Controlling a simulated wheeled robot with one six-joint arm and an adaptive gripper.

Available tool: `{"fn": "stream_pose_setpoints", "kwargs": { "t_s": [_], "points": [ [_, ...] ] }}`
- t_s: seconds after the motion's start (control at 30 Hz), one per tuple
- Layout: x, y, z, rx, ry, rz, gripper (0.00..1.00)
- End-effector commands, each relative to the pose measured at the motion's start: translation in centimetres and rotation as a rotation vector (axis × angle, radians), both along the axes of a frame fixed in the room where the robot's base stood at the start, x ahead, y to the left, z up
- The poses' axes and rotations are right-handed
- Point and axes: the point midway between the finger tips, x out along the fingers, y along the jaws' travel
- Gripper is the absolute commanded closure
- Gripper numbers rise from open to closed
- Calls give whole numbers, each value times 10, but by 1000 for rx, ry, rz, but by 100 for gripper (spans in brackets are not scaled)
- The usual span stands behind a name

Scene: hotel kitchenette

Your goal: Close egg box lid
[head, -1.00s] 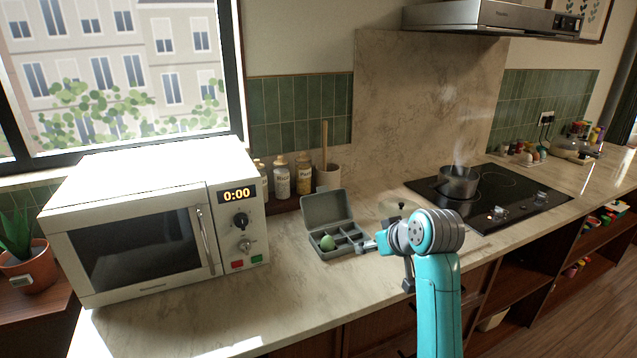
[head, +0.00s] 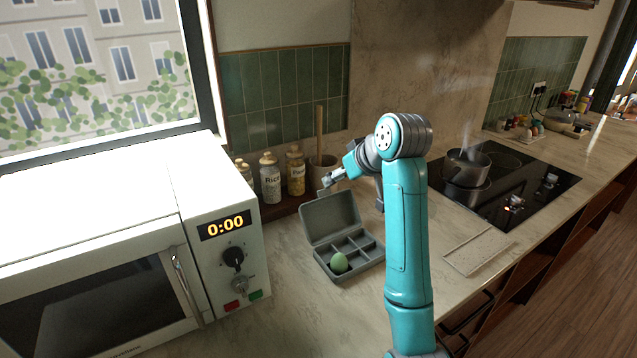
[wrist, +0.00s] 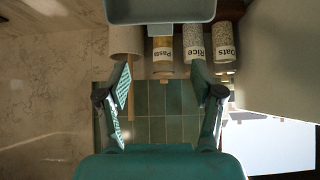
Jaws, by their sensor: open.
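The grey egg box (head: 362,262) stands on the counter with its lid (head: 328,217) up and tilted back. One green egg (head: 339,263) sits in a front compartment; the other compartments that show look empty. My gripper (head: 328,180) is above the lid's top edge, at its right side, in the head view. In the wrist view my gripper (wrist: 163,98) is open with nothing between its fingers. A grey-green edge at the top of the wrist view (wrist: 160,10) looks like part of the box. I cannot tell whether my gripper touches the lid.
A white microwave (head: 110,260) stands left of the box. Jars of pasta (head: 296,175) and rice (head: 270,184) and a utensil pot (head: 322,172) stand behind it. A steaming pot (head: 467,167) sits on the black hob (head: 515,185) to the right. A pale board (head: 478,250) lies at the front right.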

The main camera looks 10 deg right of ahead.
Motion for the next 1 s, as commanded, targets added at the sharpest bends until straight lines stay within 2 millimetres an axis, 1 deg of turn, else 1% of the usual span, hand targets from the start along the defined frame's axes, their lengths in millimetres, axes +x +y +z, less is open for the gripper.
{"fn": "stream_pose_setpoints", "kwargs": {
  "t_s": [0.17,0.4,0.6,0.8,1.0],
  "points": [
    [13,5,-16,0,4,1,33],
    [42,15,-46,0,4,1,33],
    [61,20,-65,0,2,1,33],
    [70,23,-74,0,1,1,33],
    [71,23,-75,0,1,0,33]
  ]
}}
